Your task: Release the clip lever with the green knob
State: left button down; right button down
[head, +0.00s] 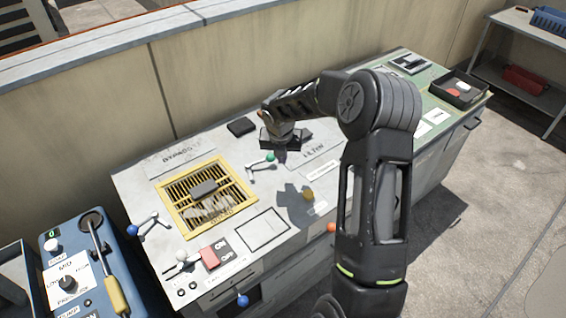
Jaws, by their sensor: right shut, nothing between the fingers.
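The clip lever (261,165) with the green knob (271,156) sits on the grey panel top, just right of the yellow-framed grate. Its metal arm slants down to the left from the knob. My right gripper (282,140) is shut and empty. It hangs over the panel just behind and to the right of the green knob. Its fingertips are hard to make out, and I cannot tell whether they touch the lever. My left gripper is not in view.
A yellow-framed grate (206,198) lies left of the lever. Levers with blue knobs (132,230) and a red rocker switch (210,258) are nearer the front left. A black tray (458,90) holds small items at the far right.

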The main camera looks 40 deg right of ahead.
jog(key=v, duration=0.3)
jog(key=d+v, duration=0.1)
jog(key=v, duration=0.1)
jog(key=shift+s+r, duration=0.4)
jog(key=shift+s, duration=0.1)
